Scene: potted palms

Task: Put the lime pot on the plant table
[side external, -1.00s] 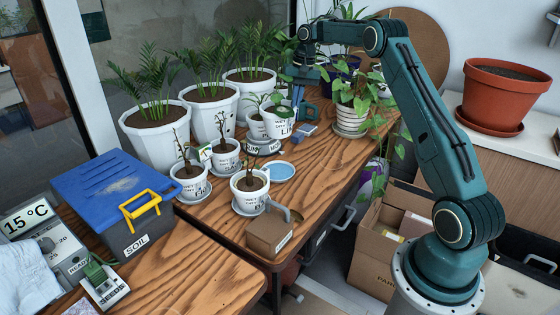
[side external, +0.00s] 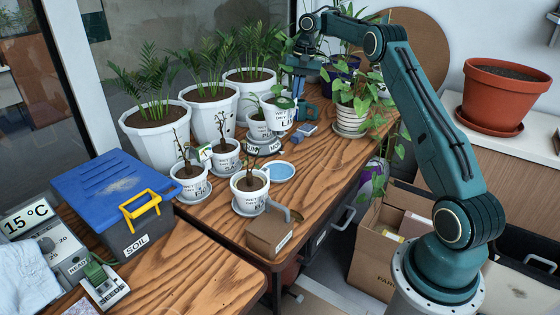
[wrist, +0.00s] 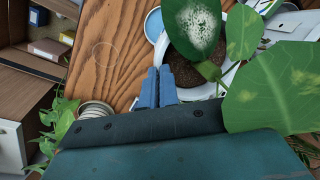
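The white pot with a label beginning "LI" (side external: 277,117) holds a leafy green plant and hangs slightly above the wooden table (side external: 312,165). My gripper (side external: 296,92) is above its right side. In the wrist view, the blue fingers of my gripper (wrist: 158,72) are close together at the rim of this pot, shut on it. Its dark soil (wrist: 188,68) and large leaves fill the upper right there. The leaves hide part of the rim. The rest of the label is too small to read.
Small labelled pots (side external: 190,182) and large white palm pots (side external: 155,135) stand left of it. An empty blue saucer (side external: 281,172) lies in front. A trailing plant's ribbed pot (side external: 350,122) stands right. The table's front right is mostly clear, with a brown box (side external: 268,235) at the corner.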

